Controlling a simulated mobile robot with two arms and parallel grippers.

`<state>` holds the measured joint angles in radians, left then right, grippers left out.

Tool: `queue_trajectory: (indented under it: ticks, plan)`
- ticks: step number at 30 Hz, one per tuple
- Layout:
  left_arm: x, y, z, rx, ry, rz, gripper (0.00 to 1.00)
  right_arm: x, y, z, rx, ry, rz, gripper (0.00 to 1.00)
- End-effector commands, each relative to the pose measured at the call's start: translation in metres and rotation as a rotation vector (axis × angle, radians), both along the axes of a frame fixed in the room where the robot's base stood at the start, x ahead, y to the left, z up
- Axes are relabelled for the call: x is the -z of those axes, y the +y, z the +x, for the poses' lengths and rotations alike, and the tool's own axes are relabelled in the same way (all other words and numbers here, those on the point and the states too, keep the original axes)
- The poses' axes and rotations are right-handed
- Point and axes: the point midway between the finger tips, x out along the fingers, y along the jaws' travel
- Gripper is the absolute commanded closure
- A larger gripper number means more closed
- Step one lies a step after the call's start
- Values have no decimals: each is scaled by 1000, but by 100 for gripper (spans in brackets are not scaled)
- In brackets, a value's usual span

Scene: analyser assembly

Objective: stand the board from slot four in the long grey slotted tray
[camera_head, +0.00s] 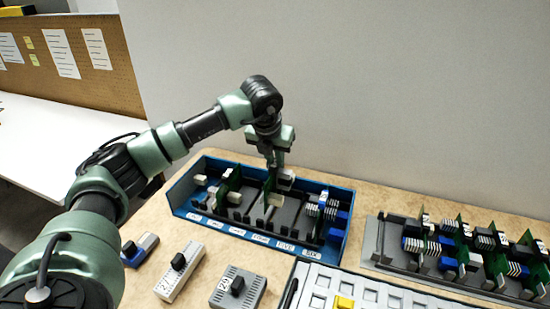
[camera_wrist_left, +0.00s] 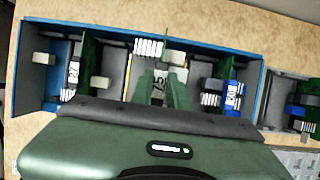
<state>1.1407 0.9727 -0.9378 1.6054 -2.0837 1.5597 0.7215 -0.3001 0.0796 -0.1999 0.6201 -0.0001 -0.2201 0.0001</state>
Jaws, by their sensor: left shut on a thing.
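My left gripper (camera_head: 277,163) points down into the blue bin (camera_head: 175,195). It is shut on a green board (camera_head: 268,190) with pale blocks, which stands among the bin's slots. The wrist view shows the fingers (camera_wrist_left: 160,92) on either side of a white label that seems to read 75, with a white finned block (camera_wrist_left: 148,47) beyond. The fingers hide part of the board. The long grey slotted tray (camera_head: 371,240) lies to the right of the bin and holds several standing green boards. My right gripper is not in view.
Other boards stand in the bin on both sides of my gripper, close to it. A light grey tray with a yellow block (camera_head: 344,302) lies in front. Several small modules, one a white module (camera_head: 180,272), lie at the front left. A wall rises behind the table.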

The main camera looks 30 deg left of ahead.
Motion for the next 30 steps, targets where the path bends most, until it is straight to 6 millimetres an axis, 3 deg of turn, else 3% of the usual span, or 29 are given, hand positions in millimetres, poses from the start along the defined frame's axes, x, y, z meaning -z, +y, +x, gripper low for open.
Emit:
queue_trajectory:
  ticks: [30]
  plan:
    - [15,0,0,0,-1,-1,100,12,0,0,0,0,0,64]
